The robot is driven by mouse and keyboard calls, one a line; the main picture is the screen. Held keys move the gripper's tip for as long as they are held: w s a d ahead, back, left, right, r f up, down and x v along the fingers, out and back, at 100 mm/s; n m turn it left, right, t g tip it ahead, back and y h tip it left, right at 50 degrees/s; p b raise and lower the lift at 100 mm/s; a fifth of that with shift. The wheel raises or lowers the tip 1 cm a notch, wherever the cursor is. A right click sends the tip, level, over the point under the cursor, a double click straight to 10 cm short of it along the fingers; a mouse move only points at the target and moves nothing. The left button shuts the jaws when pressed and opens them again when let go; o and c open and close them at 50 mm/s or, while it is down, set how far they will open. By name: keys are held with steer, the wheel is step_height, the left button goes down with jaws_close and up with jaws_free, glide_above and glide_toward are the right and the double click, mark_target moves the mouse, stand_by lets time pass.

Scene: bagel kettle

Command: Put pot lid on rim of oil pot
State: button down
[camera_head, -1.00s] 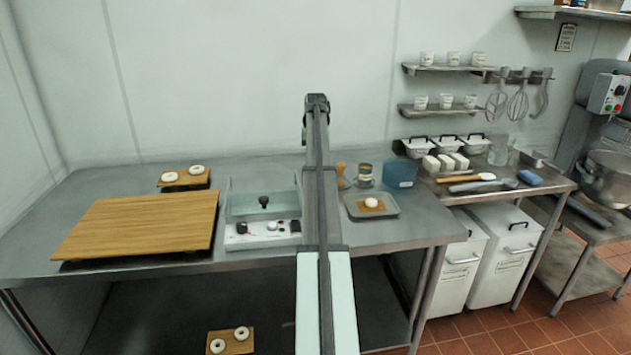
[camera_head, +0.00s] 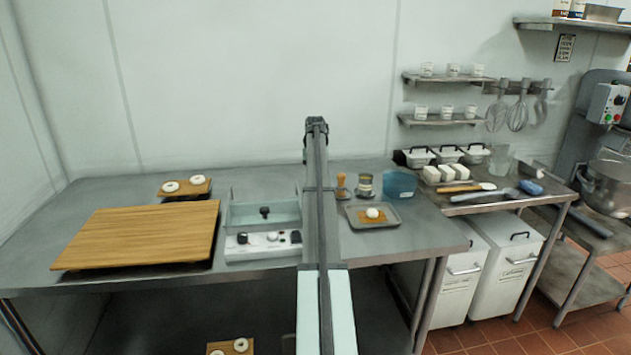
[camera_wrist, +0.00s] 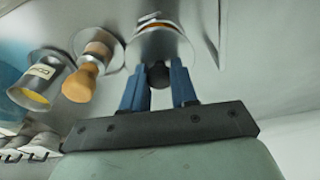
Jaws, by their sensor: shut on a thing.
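In the wrist view my gripper (camera_wrist: 159,78), with two blue fingers, is shut on the dark knob of the pot lid (camera_wrist: 162,48). The lid is a round, shiny metal disc just beyond the fingertips. A brownish patch and a metal edge show behind the lid, perhaps the oil pot, but the lid covers much of it. I cannot tell whether the lid touches a rim. In the head view my arm hides the gripper, the lid and any pot behind it.
Beside the lid are a wooden-handled brush (camera_wrist: 86,78) and a labelled tin (camera_wrist: 40,82). In the head view, a blue container (camera_head: 400,184) and grey tray (camera_head: 359,222) stand right of my arm. A basin (camera_head: 243,216) and wooden board (camera_head: 130,238) are left.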

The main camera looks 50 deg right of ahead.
steer(key=shift+f, duration=1.1)
steer(key=shift+f, duration=0.25)
steer(key=c, duration=0.9)
jaws_free()
steer(key=r, duration=0.4)
steer(key=a+r, duration=0.1)
steer(key=r, duration=0.7)
steer(key=shift+s+a+r, duration=0.15)
steer(key=shift+s+r, duration=0.1)
steer(key=shift+s, duration=0.15)
